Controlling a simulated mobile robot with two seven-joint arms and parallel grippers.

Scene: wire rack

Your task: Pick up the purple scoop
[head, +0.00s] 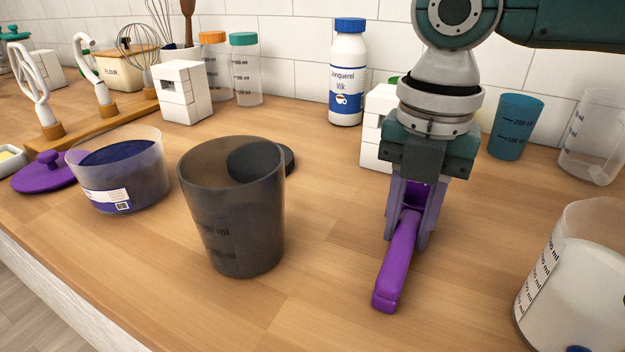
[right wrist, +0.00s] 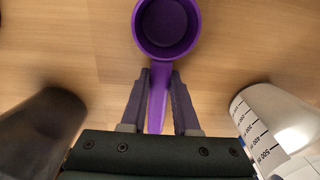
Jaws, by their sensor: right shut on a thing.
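The purple scoop (head: 398,265) is in my right gripper (head: 408,235). In the head view its handle points down toward the front of the counter, and most of its bowl is hidden behind the gripper. In the right wrist view the round scoop bowl (right wrist: 166,28) shows open side toward the camera, with its handle between the two fingers (right wrist: 159,100). My right gripper is shut on the handle. I cannot tell for sure whether the scoop touches the counter. My left gripper is not in view.
A dark grey measuring cup (head: 232,215) stands left of the gripper. A clear container with dark blue contents (head: 125,180) and a purple lid (head: 47,175) are farther left. A beaker of white contents (head: 575,285) stands at right.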

